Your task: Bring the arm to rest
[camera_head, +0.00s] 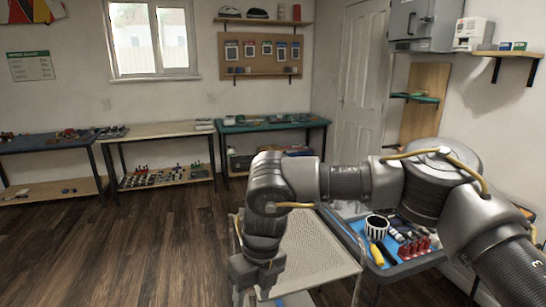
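My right arm comes in from the right, bends across the picture and hangs down at the elbow end. Its gripper (257,278) points downward near the bottom of the picture, in front of the left edge of a light perforated board top (318,247). The fingertips are too small and dark to tell open from shut, and I see nothing held in them. My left gripper is not in view.
A blue-edged tray table (408,267) on the right, partly behind my arm, holds a striped cup (376,226), a yellow-handled tool (377,255) and red pieces (420,247). Benches (160,130) line the back wall. The wooden floor (130,250) at left is clear.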

